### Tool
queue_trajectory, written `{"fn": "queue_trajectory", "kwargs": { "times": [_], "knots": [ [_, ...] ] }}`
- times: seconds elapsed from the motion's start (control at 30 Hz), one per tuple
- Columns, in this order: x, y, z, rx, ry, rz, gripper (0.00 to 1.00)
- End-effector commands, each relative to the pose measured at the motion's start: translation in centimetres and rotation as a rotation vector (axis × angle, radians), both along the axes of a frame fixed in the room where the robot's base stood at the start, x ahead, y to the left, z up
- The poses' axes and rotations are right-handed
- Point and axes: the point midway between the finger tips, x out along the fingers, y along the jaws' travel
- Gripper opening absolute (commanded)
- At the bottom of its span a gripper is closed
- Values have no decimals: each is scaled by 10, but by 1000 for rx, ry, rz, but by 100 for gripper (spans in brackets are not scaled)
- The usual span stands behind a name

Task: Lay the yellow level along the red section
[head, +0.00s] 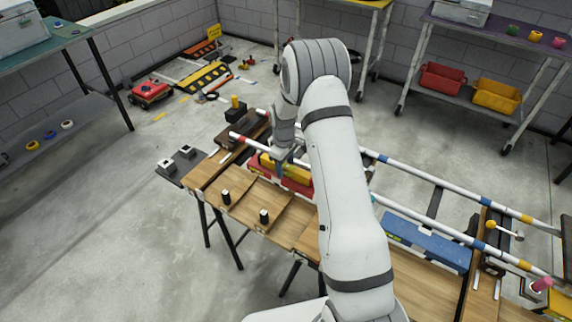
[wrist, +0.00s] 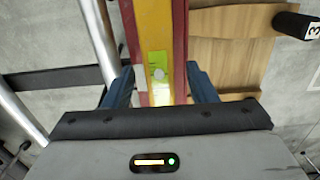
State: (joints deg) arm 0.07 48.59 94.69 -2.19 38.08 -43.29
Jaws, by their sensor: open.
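In the wrist view the yellow level (wrist: 155,35) runs up the picture with red strips (wrist: 181,40) along both sides. A red block (head: 290,183) shows along its front side in the head view; whether the level lies on it or in it I cannot tell. My gripper (wrist: 160,68) is open, its blue fingers on either side of the yellow level and the red strips, with a gap on each side. In the head view my gripper (head: 281,155) is low over the level.
Two white rails (head: 405,170) with red, blue and orange bands run along the bench. Black upright pieces (head: 264,216) stand on the bench's front part. Side tables stand around; the floor in front is clear.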

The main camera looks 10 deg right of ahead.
Motion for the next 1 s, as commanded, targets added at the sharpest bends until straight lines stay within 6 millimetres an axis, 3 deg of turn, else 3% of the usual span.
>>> {"fn": "queue_trajectory", "kwargs": {
  "times": [0.17,0.6,1.0],
  "knots": [
    [1,0,7,0,-1,0,52],
    [2,2,72,-1,-2,0,52],
    [2,3,78,0,0,1,52]
  ]
}}
